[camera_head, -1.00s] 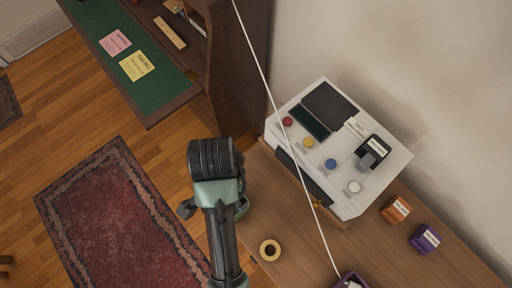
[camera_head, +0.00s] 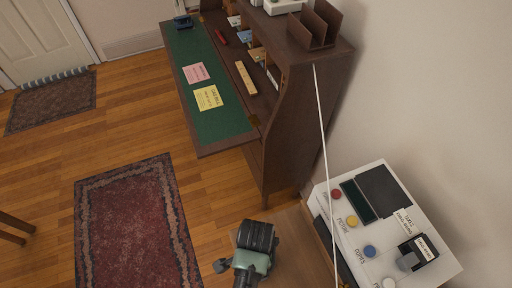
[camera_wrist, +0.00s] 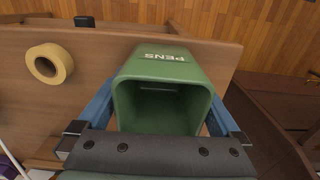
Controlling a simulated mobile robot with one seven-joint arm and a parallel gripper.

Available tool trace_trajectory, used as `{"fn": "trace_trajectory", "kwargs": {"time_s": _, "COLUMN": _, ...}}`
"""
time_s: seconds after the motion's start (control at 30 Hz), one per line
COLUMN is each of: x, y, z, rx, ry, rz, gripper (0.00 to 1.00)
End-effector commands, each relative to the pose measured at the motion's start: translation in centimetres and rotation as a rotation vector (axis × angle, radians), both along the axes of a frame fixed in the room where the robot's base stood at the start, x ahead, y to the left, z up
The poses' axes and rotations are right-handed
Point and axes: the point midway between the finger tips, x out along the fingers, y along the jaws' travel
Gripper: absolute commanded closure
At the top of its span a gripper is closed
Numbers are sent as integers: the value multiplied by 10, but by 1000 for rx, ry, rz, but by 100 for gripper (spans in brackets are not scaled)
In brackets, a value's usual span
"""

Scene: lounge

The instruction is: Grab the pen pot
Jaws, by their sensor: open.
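The pen pot (camera_wrist: 165,65) is a green square container marked "PENS", seen in the wrist view with its open mouth facing the camera. I see no pens in it. My gripper (camera_wrist: 160,96) is open, with one blue finger on each side of the pot. I cannot tell whether the fingers touch it. The pot does not show in the head view, where only the back of my wrist is seen at the bottom.
A tape roll (camera_wrist: 50,64) lies on the wooden table (camera_wrist: 25,105) left of the pot. A white machine with coloured buttons (camera_head: 376,222) stands at lower right in the head view. A bureau with a green flap (camera_head: 203,80) is behind. A red rug (camera_head: 132,225) covers the floor at left.

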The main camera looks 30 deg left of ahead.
Motion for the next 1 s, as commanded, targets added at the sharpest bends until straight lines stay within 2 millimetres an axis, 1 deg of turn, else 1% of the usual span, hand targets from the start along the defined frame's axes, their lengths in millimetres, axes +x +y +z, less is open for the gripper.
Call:
{"fn": "trace_trajectory", "kwargs": {"time_s": 0.03, "x": 0, "y": 0, "z": -4, "rx": 0, "ry": 1, "rz": 0, "gripper": 0}}
{"fn": "trace_trajectory", "kwargs": {"time_s": 0.1, "x": 0, "y": 0, "z": -7, "rx": 1, "ry": -1, "rz": 0, "gripper": 0}}
{"fn": "trace_trajectory", "kwargs": {"time_s": 0.3, "x": 0, "y": 0, "z": -7, "rx": 0, "ry": -1, "rz": 0, "gripper": 0}}
{"fn": "trace_trajectory", "kwargs": {"time_s": 0.37, "x": 0, "y": 0, "z": -7, "rx": 0, "ry": -1, "rz": 1, "gripper": 11}}
{"fn": "trace_trajectory", "kwargs": {"time_s": 0.4, "x": 0, "y": 0, "z": -7, "rx": 0, "ry": -1, "rz": 1, "gripper": 18}}
{"fn": "trace_trajectory", "kwargs": {"time_s": 0.47, "x": 0, "y": 0, "z": -7, "rx": 0, "ry": -1, "rz": 1, "gripper": 29}}
{"fn": "trace_trajectory", "kwargs": {"time_s": 0.5, "x": 0, "y": 0, "z": -7, "rx": 0, "ry": -1, "rz": 1, "gripper": 36}}
{"fn": "trace_trajectory", "kwargs": {"time_s": 0.57, "x": 0, "y": 0, "z": -7, "rx": 0, "ry": -1, "rz": 1, "gripper": 47}}
{"fn": "trace_trajectory", "kwargs": {"time_s": 0.6, "x": 0, "y": 0, "z": -7, "rx": 0, "ry": -1, "rz": 1, "gripper": 54}}
{"fn": "trace_trajectory", "kwargs": {"time_s": 0.73, "x": 0, "y": 0, "z": -7, "rx": 0, "ry": -1, "rz": 1, "gripper": 77}}
{"fn": "trace_trajectory", "kwargs": {"time_s": 0.77, "x": 1, "y": 0, "z": -6, "rx": 1, "ry": -2, "rz": 1, "gripper": 80}}
{"fn": "trace_trajectory", "kwargs": {"time_s": 1.0, "x": 1, "y": 0, "z": -4, "rx": 1, "ry": -3, "rz": 1, "gripper": 80}}
